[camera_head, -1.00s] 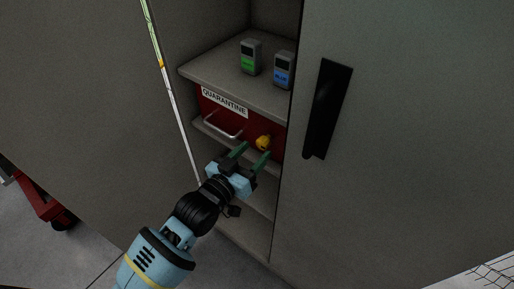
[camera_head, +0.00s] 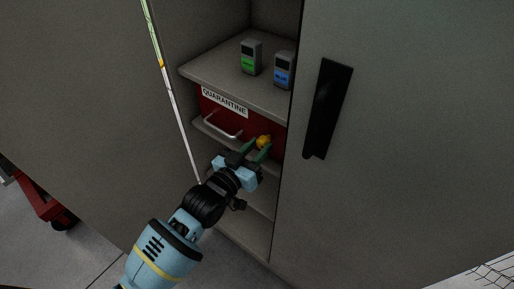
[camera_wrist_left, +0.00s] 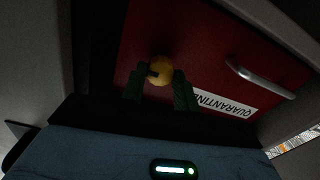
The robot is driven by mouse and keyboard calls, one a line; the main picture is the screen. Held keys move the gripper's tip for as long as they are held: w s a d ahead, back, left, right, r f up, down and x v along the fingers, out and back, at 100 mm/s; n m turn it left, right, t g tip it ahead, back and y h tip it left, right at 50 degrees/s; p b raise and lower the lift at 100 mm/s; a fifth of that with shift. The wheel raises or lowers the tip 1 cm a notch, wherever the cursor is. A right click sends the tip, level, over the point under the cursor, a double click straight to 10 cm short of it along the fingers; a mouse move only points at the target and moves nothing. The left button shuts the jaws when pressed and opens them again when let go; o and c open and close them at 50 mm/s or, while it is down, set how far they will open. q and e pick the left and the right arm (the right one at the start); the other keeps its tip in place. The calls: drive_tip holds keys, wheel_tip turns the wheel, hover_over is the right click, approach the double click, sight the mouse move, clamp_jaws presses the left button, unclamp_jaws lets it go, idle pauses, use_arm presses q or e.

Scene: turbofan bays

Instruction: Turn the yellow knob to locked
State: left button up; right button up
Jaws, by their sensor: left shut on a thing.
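The yellow knob (camera_head: 264,142) sits on the right part of a red drawer front (camera_head: 250,120) marked QUARANTINE, inside a cabinet. In the left wrist view the knob (camera_wrist_left: 161,70) shows as a round yellow piece with a dark mark on its left side. My left gripper (camera_head: 257,149) has its green fingers on either side of the knob and is shut on it. In the left wrist view the fingers (camera_wrist_left: 160,88) partly cover the knob's lower edge. My right gripper is in neither view.
A metal bar handle (camera_head: 222,129) is left of the knob. On the shelf (camera_head: 215,75) above stand a green-labelled device (camera_head: 250,57) and a blue-labelled device (camera_head: 284,70). A grey door with a black handle (camera_head: 328,108) is close on the right.

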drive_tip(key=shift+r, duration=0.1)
use_arm(q)
drive_tip(key=n+p, duration=0.1)
drive_tip(key=n, duration=0.2)
drive_tip(key=shift+r, duration=0.1)
drive_tip(key=n, duration=0.4)
drive_tip(key=shift+p, duration=0.4)
drive_tip(key=n, duration=0.6)
drive_tip(key=shift+n, duration=2.3)
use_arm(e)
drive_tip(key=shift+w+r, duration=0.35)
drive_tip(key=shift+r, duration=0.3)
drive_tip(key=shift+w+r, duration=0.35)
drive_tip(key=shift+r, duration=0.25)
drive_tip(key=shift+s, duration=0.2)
